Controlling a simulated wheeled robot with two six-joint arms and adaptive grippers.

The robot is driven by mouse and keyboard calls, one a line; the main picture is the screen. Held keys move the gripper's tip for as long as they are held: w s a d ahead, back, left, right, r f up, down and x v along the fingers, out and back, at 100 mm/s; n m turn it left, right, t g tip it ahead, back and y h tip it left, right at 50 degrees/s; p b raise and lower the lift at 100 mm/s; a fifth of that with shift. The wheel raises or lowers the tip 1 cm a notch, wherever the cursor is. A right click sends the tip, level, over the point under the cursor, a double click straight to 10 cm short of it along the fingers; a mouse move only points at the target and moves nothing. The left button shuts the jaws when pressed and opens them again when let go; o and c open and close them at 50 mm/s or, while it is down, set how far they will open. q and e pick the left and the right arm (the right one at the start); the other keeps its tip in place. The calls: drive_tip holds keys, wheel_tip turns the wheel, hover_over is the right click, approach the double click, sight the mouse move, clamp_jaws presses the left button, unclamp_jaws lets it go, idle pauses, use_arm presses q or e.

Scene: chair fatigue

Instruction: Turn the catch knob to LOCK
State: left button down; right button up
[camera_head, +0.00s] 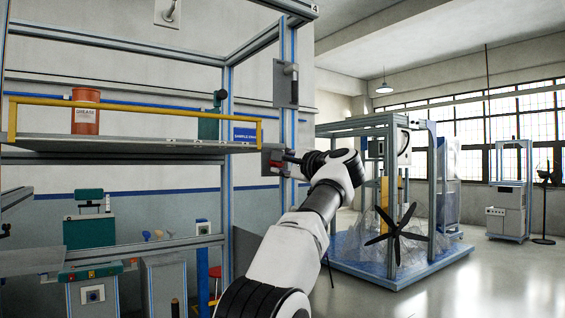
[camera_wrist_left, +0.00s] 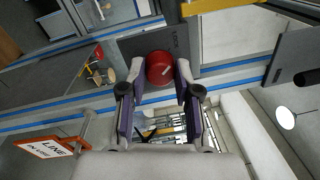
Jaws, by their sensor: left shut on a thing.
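The red catch knob (camera_wrist_left: 159,66) sits on a dark plate (camera_wrist_left: 182,42) on the blue-striped frame post. A short white mark on the knob's face lies slanted in the left wrist view. My left gripper (camera_wrist_left: 158,80) has its two fingers on either side of the knob and is shut on it. In the head view my left gripper (camera_head: 284,158) reaches the plate (camera_head: 268,152) on the post from the right, and it hides most of the knob (camera_head: 273,163). No LOCK lettering is readable. My right gripper is in neither view.
A shelf (camera_head: 120,147) with a yellow rail (camera_head: 150,107) holds an orange grease can (camera_head: 86,112) left of the post. A dark plate with a handle (camera_head: 286,83) is above the knob. A test rig (camera_head: 385,200) stands at right; open floor lies around it.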

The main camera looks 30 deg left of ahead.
use_arm(q)
drive_tip(key=shift+r+n, duration=0.15)
drive_tip(key=shift+n, duration=0.45)
drive_tip(key=c, duration=0.8)
unclamp_jaws()
drive_tip(key=shift+a, duration=0.15)
drive_tip(key=shift+w+f, duration=0.1)
drive_tip(key=shift+f, duration=0.1)
